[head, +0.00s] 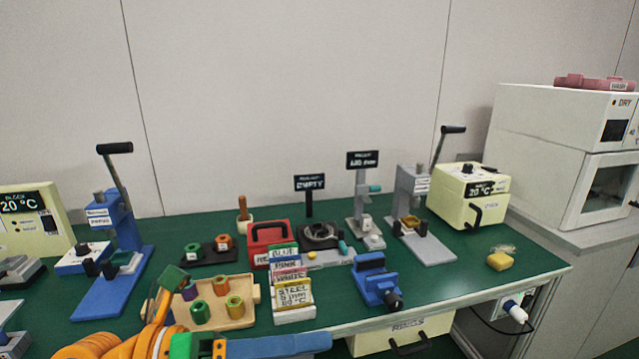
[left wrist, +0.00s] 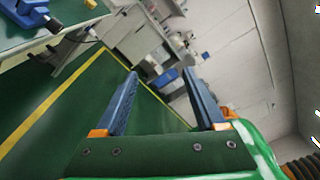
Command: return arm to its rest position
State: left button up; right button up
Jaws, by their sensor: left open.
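My left arm (head: 105,347) comes in low at the left of the head view. My left gripper (head: 328,341) lies along the bottom edge of that view, its blue fingers pointing right in front of the green bench. In the left wrist view the left gripper (left wrist: 160,72) has its two blue fingers wide apart with nothing between them. Beyond them show the green floor with yellow lines and distant furniture. My right gripper is in neither view.
The green bench (head: 535,270) is crowded. Near the left gripper are a wooden tray (head: 243,313) with coloured pieces, a label stand (head: 293,314) and a blue vise (head: 372,283). A blue press (head: 125,232) stands at left.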

pick_arm(q)
jog(key=w+a+r+n+t, duration=0.3)
jog(key=n+t, duration=0.5)
jog(key=w+a+r+n+t, duration=0.3)
jog(key=n+t, duration=0.4)
jog(key=n, duration=0.2)
jog(key=w+a+f+n+t+y, duration=0.4)
jog(key=a+f+n+y, duration=0.2)
jog(key=n+y, duration=0.6)
jog(key=s+a+f+n+g+y, duration=0.1)
jog(key=a+f+n+g+y, duration=0.25)
jog(key=f, duration=0.45)
jog(key=s+a+f+n+g+y, duration=0.1)
jog(key=a+f+n+g+y, duration=0.2)
jog(key=f, duration=0.5)
jog(key=s+d+f+n+g+h, duration=0.1)
jog(key=s+d+f+n+g, duration=0.25)
jog(key=s+f+g, duration=1.15)
jog(key=s+f+t+p, duration=0.2)
jog(key=s+f+p, duration=0.4)
jog(key=f, duration=0.8)
jog(key=s+a+f+g+p, duration=0.1)
jog(key=s+f+p, duration=0.3)
jog(key=s, duration=0.8)
jog(key=shift+a+f+m, duration=0.3)
jog(key=shift+f+m, duration=0.1)
jog(key=shift+f, duration=0.2)
jog(key=shift+g, duration=0.25)
